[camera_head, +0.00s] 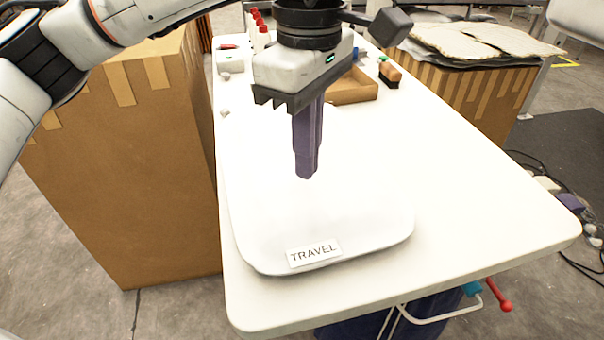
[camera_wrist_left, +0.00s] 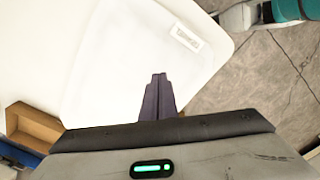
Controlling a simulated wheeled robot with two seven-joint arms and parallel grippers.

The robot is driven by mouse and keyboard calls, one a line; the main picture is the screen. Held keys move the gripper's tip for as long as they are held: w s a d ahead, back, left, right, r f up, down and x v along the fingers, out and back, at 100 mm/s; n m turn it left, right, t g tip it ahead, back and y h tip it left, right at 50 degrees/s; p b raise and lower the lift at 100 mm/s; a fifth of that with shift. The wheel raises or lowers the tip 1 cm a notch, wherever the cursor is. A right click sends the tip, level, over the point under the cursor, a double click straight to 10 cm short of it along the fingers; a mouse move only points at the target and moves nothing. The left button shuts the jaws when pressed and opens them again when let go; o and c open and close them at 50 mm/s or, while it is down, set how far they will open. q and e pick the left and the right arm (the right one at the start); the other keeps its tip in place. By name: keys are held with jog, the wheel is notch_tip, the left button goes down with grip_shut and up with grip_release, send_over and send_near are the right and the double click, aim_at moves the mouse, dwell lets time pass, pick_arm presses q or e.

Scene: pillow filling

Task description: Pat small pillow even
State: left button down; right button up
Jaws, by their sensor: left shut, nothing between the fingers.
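The small pillow (camera_head: 270,215) is white and lies flat at the near left part of the white table. It has a label reading TRAVEL (camera_head: 314,253) at its near edge. The pillow also shows in the left wrist view (camera_wrist_left: 130,60), with its label (camera_wrist_left: 187,37) toward the upper right. My left gripper (camera_head: 306,175) points down over the pillow, with its dark purple fingers shut together and empty. Its fingers also show in the left wrist view (camera_wrist_left: 158,82). I cannot tell whether the fingertips touch the pillow. My right gripper is not in view.
The white table (camera_head: 470,200) is clear to the right of the pillow. An open cardboard tray (camera_head: 352,88) and a brush (camera_head: 389,76) stand behind it. Red-capped bottles (camera_head: 260,27) stand at the far end. Large cardboard boxes flank the table, one at left (camera_head: 120,170), one at right (camera_head: 470,95).

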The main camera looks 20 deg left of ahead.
aim_at(307, 195)
pick_arm(q)
notch_tip(307, 195, down, 3)
jog(key=shift+r+b, duration=0.15)
jog(key=shift+b, duration=0.35)
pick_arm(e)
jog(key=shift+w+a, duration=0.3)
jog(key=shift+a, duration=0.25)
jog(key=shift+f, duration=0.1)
